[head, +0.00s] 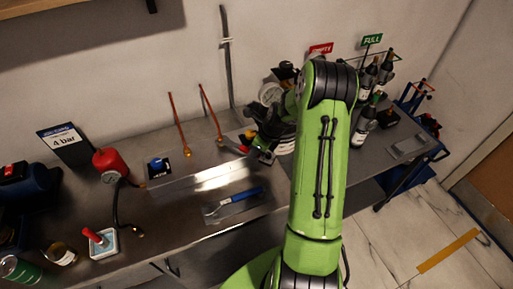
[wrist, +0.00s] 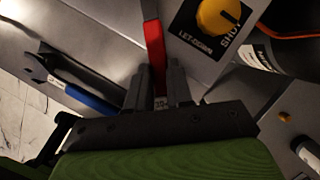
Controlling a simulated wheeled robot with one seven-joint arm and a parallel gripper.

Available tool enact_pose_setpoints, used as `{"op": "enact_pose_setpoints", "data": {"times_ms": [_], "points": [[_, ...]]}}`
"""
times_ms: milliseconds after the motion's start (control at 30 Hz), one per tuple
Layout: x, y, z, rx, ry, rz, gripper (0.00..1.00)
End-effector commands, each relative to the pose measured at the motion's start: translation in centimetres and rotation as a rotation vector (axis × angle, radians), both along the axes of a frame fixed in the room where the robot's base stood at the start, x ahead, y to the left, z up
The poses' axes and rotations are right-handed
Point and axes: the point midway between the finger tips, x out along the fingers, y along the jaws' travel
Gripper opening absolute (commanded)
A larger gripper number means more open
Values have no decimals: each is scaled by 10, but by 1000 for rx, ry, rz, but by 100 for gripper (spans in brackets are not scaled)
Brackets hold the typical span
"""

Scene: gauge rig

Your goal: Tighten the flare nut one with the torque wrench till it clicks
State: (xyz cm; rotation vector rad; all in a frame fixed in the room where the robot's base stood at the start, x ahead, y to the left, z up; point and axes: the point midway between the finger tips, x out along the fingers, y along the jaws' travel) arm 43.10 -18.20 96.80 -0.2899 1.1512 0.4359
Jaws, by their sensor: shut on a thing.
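My gripper (wrist: 160,78) is shut on the red handle of a long tool (wrist: 154,42). In the head view the tool's red part (head: 243,149) shows beside my gripper (head: 258,155), with its grey end close to the brass flare nut (head: 220,141) on the right copper pipe. I cannot tell whether it sits on the nut. A second brass nut (head: 187,152) ends the left copper pipe. No label shows which tool is the torque wrench or which nut is one.
A yellow knob (wrist: 217,17) on a black plate marked LET-DOWN and SHUT stands close right of the held tool. A blue knob (head: 157,164), red cylinder (head: 110,161) and white tray (head: 104,245) are on the left. Bottles (head: 362,128) stand at right.

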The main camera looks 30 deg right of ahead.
Motion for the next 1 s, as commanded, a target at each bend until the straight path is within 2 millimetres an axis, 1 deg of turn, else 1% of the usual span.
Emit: {"op": "enact_pose_setpoints", "data": {"times_ms": [467,1000], "points": [[-3,1,-1,-1,5,-21,0],[-7,9,-1,-2,6,-84,0]]}}
